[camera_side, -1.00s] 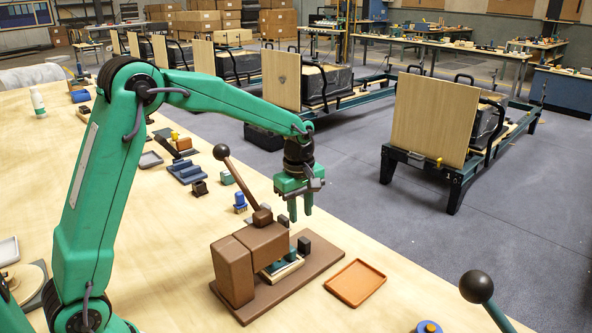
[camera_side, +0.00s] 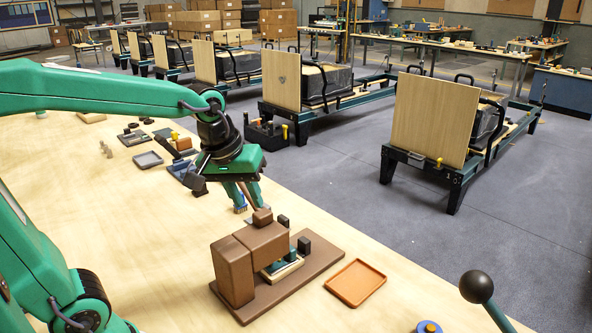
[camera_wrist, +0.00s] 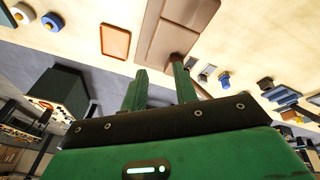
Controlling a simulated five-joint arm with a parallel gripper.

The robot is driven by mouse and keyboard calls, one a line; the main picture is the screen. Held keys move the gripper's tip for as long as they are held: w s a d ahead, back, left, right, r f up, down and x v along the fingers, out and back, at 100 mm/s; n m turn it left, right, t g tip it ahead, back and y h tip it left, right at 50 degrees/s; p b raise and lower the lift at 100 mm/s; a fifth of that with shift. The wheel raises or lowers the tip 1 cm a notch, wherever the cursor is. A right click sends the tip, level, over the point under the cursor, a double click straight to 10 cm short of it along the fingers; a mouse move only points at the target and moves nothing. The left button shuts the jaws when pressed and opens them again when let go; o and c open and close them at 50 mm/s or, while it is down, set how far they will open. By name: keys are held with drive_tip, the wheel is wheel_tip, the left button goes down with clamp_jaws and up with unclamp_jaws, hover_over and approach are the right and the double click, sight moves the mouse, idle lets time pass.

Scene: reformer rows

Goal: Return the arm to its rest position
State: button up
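My gripper (camera_side: 246,202) hangs above and just behind the brown lever press (camera_side: 232,268) in the side view. Its two green fingers point down and are spread apart. In the wrist view the fingers (camera_wrist: 160,84) also stand apart, with nothing held between them. The press, seen at the top of the wrist view (camera_wrist: 185,13), stands on its brown base with a teal and cream piece at its front.
An orange tray (camera_side: 355,283) lies right of the press. A black ball-topped handle (camera_side: 477,287) and a blue round part (camera_side: 429,327) are at the lower right. Small parts and a grey tray (camera_side: 148,160) lie behind the arm. The table's left middle is bare.

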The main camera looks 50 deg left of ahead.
drive_tip(key=s+m+t, duration=0.2)
drive_tip(key=s+m, duration=0.4)
drive_tip(key=s, duration=0.4)
drive_tip(key=shift+f+m, duration=0.3)
